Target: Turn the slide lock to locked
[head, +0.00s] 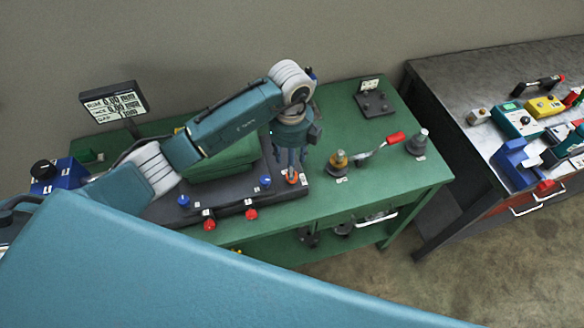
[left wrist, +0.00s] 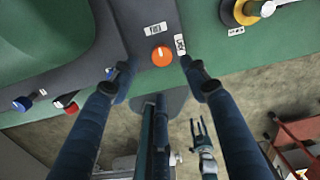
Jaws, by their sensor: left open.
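The slide lock is an orange round knob (left wrist: 162,56) near the end of the dark machine base. It also shows in the head view (head: 292,178). A white mark on it points up in the left wrist view, roughly toward one small label (left wrist: 155,29). A second label (left wrist: 180,44) sits to its right; I cannot read either surely. My left gripper (head: 290,170) points down above the knob. In the left wrist view its open fingers (left wrist: 149,77) lie to either side of the knob, apart from it. A small, distant two-fingered gripper, apparently my right one (left wrist: 197,127), shows low.
Blue knobs (head: 265,181) and red knobs (head: 251,214) line the base. A brass-coloured fitting (head: 338,160) and a red-handled tool (head: 393,139) lie right on the green table (head: 420,185). A readout (head: 114,104) stands at the left. A grey bench (head: 450,75) stands further right.

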